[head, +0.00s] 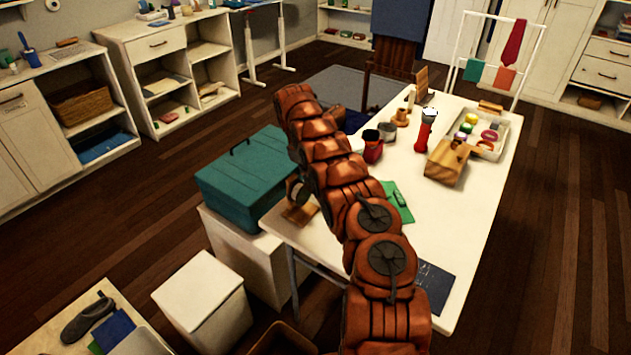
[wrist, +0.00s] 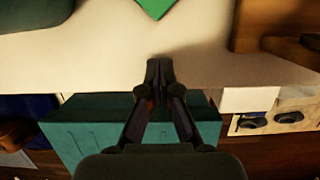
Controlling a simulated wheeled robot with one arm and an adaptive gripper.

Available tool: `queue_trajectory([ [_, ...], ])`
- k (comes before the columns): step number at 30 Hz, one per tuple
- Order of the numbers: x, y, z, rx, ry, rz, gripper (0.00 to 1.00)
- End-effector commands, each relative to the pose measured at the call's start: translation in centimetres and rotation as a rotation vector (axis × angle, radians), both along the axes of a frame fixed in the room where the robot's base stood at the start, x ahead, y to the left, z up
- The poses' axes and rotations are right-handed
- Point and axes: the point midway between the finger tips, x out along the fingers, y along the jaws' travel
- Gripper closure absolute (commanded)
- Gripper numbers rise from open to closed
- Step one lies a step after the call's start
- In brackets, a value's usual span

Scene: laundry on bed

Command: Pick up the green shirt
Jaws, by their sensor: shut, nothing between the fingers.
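A bright green folded cloth, which looks like the green shirt (head: 398,203), lies flat on the white table, partly hidden behind my arm in the head view. A pointed corner of a green thing, likely the same shirt (wrist: 155,7), shows at the top edge of the wrist view. My gripper (wrist: 160,66) is shut and empty in the wrist view. Its fingertips appear over the table's edge, apart from the green corner. In the head view my gripper is mostly hidden behind my arm.
The white table (head: 470,225) also holds a wooden block (head: 447,163), a red cup (head: 373,150), a tray (head: 502,148) and a dark blue flat item (head: 434,284). A teal box (head: 245,180) stands beside the table's left edge. A white bin (head: 203,297) is nearer.

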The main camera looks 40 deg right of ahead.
Motion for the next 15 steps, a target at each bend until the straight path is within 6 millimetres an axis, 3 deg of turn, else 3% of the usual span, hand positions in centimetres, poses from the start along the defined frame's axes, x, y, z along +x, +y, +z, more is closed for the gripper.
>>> queue_trajectory([
  [15, -2.4, -0.8, 0.0, 0.001, 0.001, -0.002, 1.00],
])
